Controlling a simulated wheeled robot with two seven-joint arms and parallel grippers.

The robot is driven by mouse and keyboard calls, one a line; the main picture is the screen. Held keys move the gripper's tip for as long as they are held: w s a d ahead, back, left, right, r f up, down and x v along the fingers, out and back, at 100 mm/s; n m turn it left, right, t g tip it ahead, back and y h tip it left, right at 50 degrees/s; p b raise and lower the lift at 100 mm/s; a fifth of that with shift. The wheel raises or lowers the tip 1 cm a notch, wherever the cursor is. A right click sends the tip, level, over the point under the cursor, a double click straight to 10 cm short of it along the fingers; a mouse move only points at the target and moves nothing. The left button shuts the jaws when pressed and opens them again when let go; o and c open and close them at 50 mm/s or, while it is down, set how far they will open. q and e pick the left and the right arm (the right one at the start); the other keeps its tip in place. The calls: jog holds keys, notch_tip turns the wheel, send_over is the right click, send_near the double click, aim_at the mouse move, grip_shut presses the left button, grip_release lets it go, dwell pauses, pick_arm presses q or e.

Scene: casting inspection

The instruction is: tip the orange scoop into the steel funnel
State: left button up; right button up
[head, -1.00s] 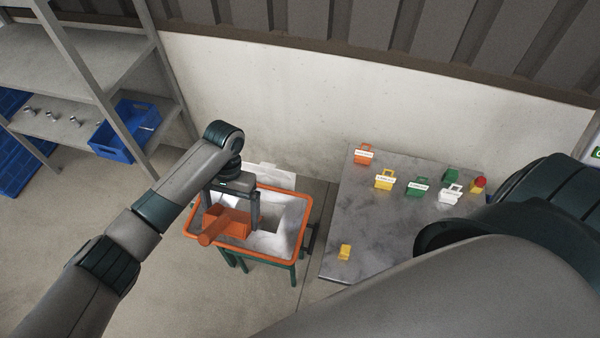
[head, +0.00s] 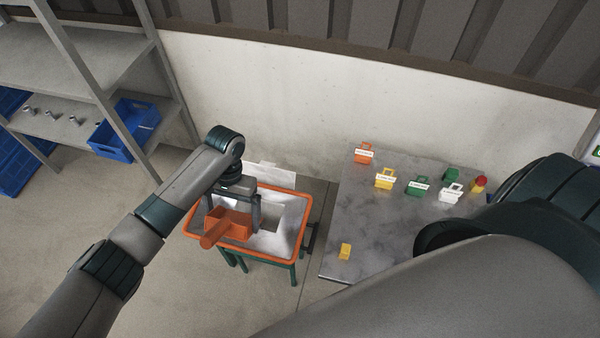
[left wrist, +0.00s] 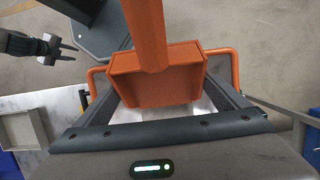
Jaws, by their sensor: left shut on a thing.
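The orange scoop (head: 234,226) is over the steel funnel, its handle pointing to the lower left in the head view. My left gripper (head: 232,212) is shut on the scoop, one finger on each side. The left wrist view shows the scoop (left wrist: 157,80) between the fingers, handle toward the top. I see no loose material in it; its exact tilt is hard to tell. The steel funnel (head: 290,217) has an orange rim, sloping grey walls and a square opening, on green legs. My right gripper (left wrist: 58,48) shows only in the left wrist view, at upper left, empty with fingers apart.
A grey table (head: 345,215) right of the funnel holds several small coloured labelled bins, a yellow block (head: 345,251) and a red-topped item (head: 479,184). A shelf (head: 85,130) with a blue crate (head: 125,142) stands at left. My right arm covers the lower right.

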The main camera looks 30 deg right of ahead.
pick_arm(q)
jog(key=shift+r+t+h+p, duration=0.35)
jog(key=shift+r+t+h, duration=0.15)
jog(key=shift+r, duration=0.4)
notch_tip(320, 180, up, 8)
jog(key=t+h, duration=0.4)
jog(key=shift+t+h, duration=0.3)
